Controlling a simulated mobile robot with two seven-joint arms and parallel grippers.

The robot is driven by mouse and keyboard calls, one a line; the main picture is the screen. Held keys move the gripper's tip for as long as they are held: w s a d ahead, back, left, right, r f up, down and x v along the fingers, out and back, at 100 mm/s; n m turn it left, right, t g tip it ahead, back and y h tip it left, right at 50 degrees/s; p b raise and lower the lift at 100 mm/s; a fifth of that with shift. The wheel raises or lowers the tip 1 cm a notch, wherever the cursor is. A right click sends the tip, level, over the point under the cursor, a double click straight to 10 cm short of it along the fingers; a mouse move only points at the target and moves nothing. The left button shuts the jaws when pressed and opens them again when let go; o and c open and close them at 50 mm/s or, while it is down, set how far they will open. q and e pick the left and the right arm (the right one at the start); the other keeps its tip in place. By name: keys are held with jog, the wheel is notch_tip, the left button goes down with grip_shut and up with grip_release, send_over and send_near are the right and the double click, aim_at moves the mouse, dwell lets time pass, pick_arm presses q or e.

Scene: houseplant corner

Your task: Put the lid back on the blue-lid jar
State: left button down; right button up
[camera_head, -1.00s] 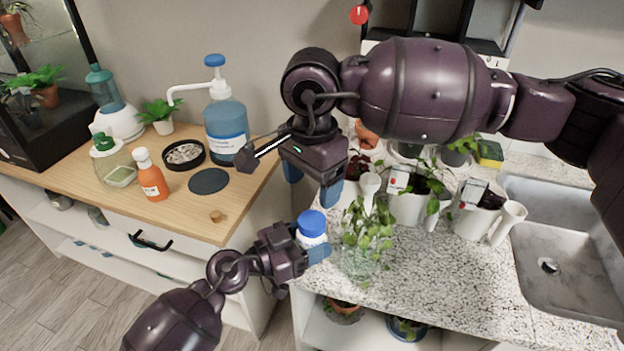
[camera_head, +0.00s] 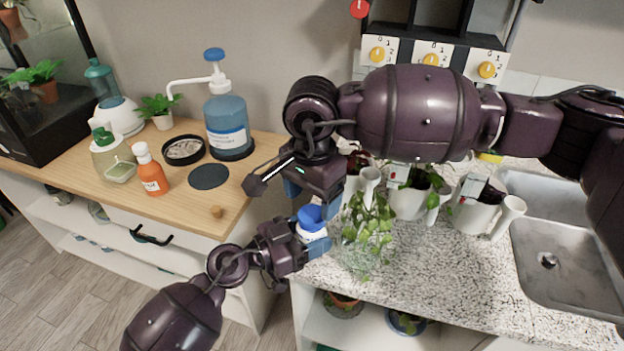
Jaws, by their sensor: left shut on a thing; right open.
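The blue-lid jar (camera_head: 314,237) is a small white jar. My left gripper (camera_head: 312,246) is shut on it and holds it in the air by the front edge of the stone counter. The blue lid (camera_head: 311,217) is at the jar's mouth and looks a little tilted. I cannot tell whether it is seated. My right gripper (camera_head: 312,203) is open, pointing down just above the lid, with its blue fingers to either side. I cannot tell whether they touch the lid.
The wooden counter (camera_head: 110,185) holds a blue pump bottle (camera_head: 228,125), an orange bottle (camera_head: 150,172), a black dish (camera_head: 184,150), a dark round mat (camera_head: 208,177) and a cork (camera_head: 216,212). A leafy plant (camera_head: 370,225) stands close right of the jar. A sink (camera_head: 565,240) is further right.

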aim_at(312, 214)
jog(key=shift+f, duration=1.75)
jog(key=c, duration=0.9)
jog(key=shift+c, duration=0.2)
jog(key=o, duration=1.1)
jog(key=shift+r, duration=0.1)
notch_tip(312, 214, up, 12)
jog(key=shift+f, duration=0.1)
